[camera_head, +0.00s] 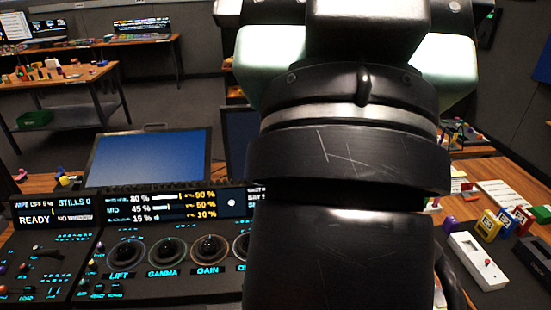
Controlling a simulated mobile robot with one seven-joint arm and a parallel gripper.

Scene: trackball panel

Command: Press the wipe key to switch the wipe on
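The black trackball panel (160,240) lies on the wooden desk at the lower left. Its row of trackballs is labelled LIFT, GAMMA and GAIN, with another partly covered by my arm. A display strip (50,212) on the panel reads "WIPE OFF", "STILLS" and "READY". I cannot make out which of the small keys is the wipe key; the key labels are too small to read or out of view. My arm fills the middle and right of the view and hides the right part of the panel. My gripper is not visible.
A monitor with a blue screen (148,158) stands behind the panel. A light grey device (478,262) and several coloured blocks (503,222) lie on the desk at right. Another table with a green bin (35,118) stands at the back left.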

